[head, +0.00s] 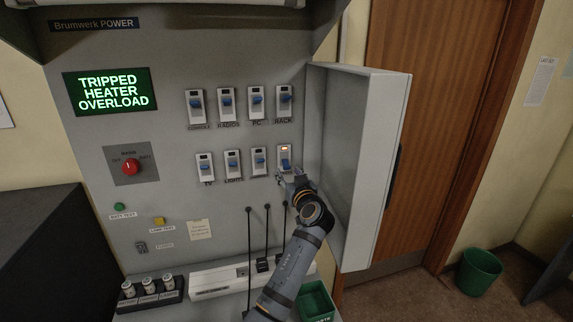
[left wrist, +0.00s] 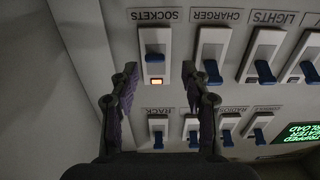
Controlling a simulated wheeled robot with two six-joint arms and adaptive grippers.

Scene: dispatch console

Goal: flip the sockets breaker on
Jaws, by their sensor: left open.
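The sockets breaker (head: 285,158) is the rightmost in the lower row on the grey panel. Its blue lever sits low and its small lamp glows amber. In the left wrist view, where the panel appears upside down, the sockets breaker (left wrist: 156,54) has its lever near its label, unlike its neighbours. My left gripper (head: 292,181) is just below the breaker in the head view and hides its label there. In the left wrist view my left gripper (left wrist: 159,72) is open and empty, one finger to each side of the breaker. Contact with the lever does not show. My right gripper is out of view.
The charger breaker (head: 260,162) sits close beside it, and the rack breaker (head: 284,103) above. The open cabinet door (head: 372,150) stands close to the right of my arm. The green display (head: 111,91) reads TRIPPED HEATER OVERLOAD. Several black plungers or cables (head: 249,235) hang below.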

